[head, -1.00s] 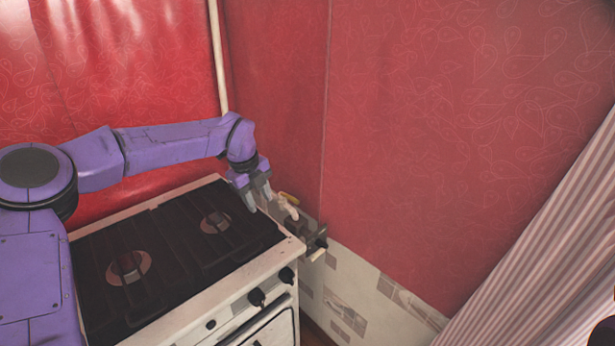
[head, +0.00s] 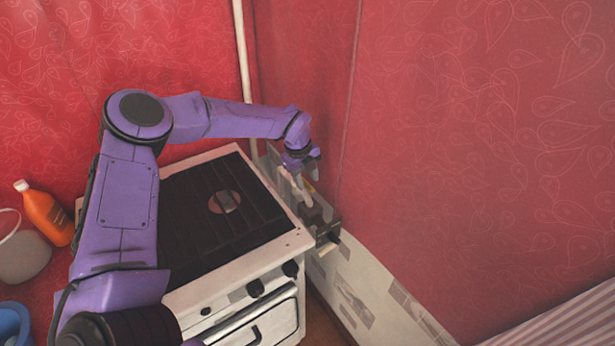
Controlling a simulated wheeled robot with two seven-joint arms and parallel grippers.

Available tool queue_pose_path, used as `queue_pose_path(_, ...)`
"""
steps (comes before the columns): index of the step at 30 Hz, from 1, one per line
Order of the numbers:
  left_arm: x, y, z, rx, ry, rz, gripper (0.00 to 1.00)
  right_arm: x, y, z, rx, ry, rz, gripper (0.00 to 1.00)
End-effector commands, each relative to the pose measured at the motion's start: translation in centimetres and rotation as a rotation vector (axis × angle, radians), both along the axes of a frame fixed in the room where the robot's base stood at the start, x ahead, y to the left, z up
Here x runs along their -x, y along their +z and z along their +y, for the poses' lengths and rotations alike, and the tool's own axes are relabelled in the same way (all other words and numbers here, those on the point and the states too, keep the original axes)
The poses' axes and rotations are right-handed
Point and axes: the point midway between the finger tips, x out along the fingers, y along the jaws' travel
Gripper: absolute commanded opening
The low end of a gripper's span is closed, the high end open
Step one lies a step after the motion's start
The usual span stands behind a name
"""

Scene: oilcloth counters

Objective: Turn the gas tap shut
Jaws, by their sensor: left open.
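A small yellow lever, which looks like the gas tap's handle (head: 309,188), shows low by the red wall, just behind the right side of the stove (head: 291,242). Most of the tap is hidden behind my gripper or too small to make out. My left gripper (head: 306,172) is open, with its fingers pointing down just above and beside the yellow lever. I cannot tell whether a finger touches it. My right gripper is out of view.
A pale pipe (head: 243,70) runs up the wall corner behind the stove. Grey fittings (head: 316,210) sit at the stove's right edge, close to the wall. An orange bottle (head: 46,215), a grey pot (head: 22,258) and a blue bowl (head: 12,325) stand at the left.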

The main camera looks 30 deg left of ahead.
Motion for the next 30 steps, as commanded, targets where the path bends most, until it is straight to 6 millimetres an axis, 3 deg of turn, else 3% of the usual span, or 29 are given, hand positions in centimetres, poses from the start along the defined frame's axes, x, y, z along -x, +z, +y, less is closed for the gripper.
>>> queue_pose_path(4,-0.3,-1.2,-0.1,0.001,0.001,-0.001,0.42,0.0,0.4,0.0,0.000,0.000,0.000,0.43)
queue_pose_path(11,-0.3,-1.5,-0.1,0.001,0.001,-0.002,0.42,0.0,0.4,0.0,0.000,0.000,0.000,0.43)
queue_pose_path(12,-0.3,-1.5,-0.1,0.001,0.001,-0.002,0.39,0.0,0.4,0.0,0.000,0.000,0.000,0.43)
queue_pose_path(15,-0.3,-1.5,-0.1,0.001,0.001,-0.002,0.07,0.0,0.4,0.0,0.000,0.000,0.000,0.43)
queue_pose_path(16,-0.3,-1.5,-0.1,0.001,0.001,-0.002,0.00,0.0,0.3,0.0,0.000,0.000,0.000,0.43)
queue_pose_path(30,0.0,-1.5,0.1,0.001,-0.065,-0.003,0.00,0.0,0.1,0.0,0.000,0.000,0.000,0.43)
